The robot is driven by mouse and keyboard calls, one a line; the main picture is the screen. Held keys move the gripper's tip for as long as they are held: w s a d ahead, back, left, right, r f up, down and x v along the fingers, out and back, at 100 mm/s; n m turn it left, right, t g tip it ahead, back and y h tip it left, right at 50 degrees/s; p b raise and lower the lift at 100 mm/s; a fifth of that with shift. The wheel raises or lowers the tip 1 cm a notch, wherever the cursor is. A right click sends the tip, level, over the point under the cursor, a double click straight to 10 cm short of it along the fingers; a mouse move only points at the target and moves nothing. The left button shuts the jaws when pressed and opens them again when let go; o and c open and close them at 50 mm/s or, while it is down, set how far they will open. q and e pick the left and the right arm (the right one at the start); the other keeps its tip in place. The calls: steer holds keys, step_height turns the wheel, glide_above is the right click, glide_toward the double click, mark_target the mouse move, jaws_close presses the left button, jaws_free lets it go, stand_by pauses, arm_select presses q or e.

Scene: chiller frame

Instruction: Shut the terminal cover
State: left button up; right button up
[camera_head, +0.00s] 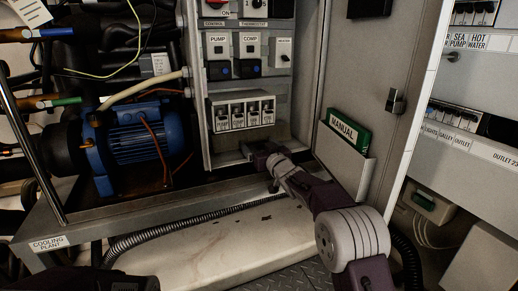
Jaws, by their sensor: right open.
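The open control cabinet (196,75) stands in the centre. Low inside it is a terminal block (240,112) with a row of white terminals facing out. I cannot clearly pick out the terminal cover; a grey strip below the terminals may be part of it. My right gripper (258,164) is at the foot of the cabinet, just below and right of the terminal block, open with nothing seen between its fingers. Its arm crosses the lower right. A dark part of my left arm shows at the bottom left, but its gripper is out of view.
The cabinet door (358,85) stands open at right, with a green manual (347,132) in its pocket. A blue pump motor (138,143) with hoses and cables is at left. A pale stained ledge (215,240) and corrugated conduit (180,228) lie in front.

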steer(key=c, duration=1.1)
steer(key=shift+w+a+f+t+p, duration=0.2)
steer(key=shift+t+p, duration=0.1)
steer(key=shift+p, duration=0.1)
steer(key=shift+w+d+f+t, duration=0.1)
steer(key=shift+t, duration=0.2)
steer(key=o, duration=1.1)
